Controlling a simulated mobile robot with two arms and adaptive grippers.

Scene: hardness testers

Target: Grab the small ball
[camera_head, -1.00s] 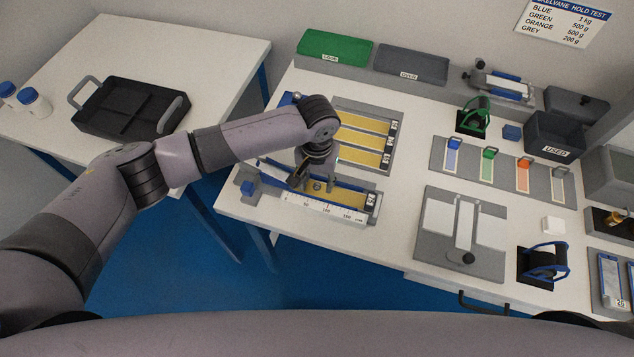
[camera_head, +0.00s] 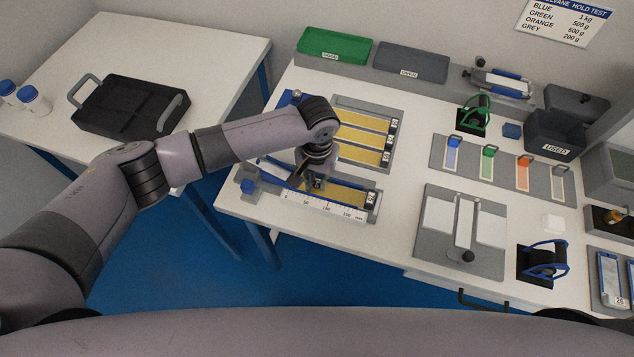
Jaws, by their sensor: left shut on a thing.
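My left gripper (camera_head: 312,187) points down over the measuring device (camera_head: 335,209), which has a white millimetre scale along its front and a yellow strip on top. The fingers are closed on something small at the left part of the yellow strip. The small ball is hidden between the fingers, so I cannot make out its outline. My right gripper is not in view.
Yellow strips in a grey rack (camera_head: 385,115) lie just behind the gripper. A grey plate with coloured tags (camera_head: 507,172), a grey fixture (camera_head: 435,245) and a bin marked USED (camera_head: 553,148) stand to the right.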

